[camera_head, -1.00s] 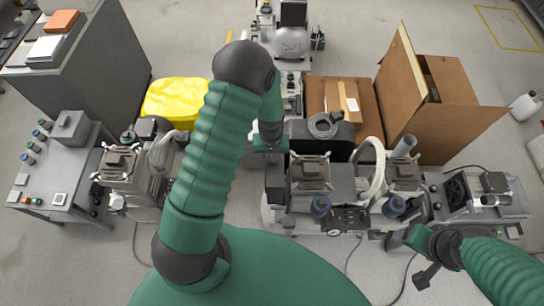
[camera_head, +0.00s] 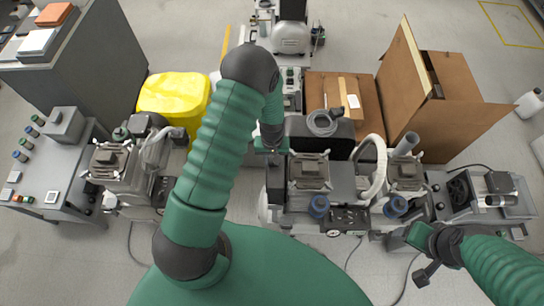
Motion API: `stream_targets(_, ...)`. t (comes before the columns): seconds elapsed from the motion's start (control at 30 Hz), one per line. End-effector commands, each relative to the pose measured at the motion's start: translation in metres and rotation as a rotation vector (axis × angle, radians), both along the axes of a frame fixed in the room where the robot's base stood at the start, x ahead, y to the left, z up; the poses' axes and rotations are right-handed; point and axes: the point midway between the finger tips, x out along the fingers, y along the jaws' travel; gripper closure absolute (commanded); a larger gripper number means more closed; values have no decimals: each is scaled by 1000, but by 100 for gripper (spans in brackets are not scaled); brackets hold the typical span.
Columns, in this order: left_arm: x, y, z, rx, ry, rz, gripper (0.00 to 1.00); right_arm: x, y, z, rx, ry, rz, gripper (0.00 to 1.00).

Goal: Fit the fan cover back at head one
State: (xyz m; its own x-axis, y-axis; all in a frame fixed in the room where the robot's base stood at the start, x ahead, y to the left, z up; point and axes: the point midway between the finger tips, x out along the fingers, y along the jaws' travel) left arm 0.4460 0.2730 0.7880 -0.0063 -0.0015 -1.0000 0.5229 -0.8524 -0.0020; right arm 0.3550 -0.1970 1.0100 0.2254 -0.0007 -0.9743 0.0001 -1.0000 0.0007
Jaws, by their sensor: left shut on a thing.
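The compressor with two heads stands in front of me. Its left head (camera_head: 309,172) and right head (camera_head: 405,172) have square finned tops and blue canisters below. I cannot tell which is head one. My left gripper (camera_head: 270,158) points down just left of the left head, shut on a dark flat part that looks like the fan cover (camera_head: 276,182). The part is mostly hidden, and I cannot tell whether it touches the compressor. My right gripper (camera_head: 418,238) is low at the right, in front of the compressor; its jaws are not clear.
Another compressor (camera_head: 112,165) stands at the left beside a grey bench (camera_head: 45,185). A yellow covered item (camera_head: 172,98), a flat carton (camera_head: 335,90) and a large open carton (camera_head: 450,100) stand behind. A grey bench with equipment (camera_head: 485,200) is at the right. Cables lie on the floor.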

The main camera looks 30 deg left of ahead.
Motion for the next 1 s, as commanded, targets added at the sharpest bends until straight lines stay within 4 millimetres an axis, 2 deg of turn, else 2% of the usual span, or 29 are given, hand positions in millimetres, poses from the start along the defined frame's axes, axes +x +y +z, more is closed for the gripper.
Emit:
stream_targets(0.27, 0, 0, -16, 0, -2, 0, 100, 0, 0, -13, 0, 0, 0, 26)
stream_targets(1.0, 0, 0, -104, 0, -2, 0, 100, 0, 0, -86, 0, 0, 0, 26)
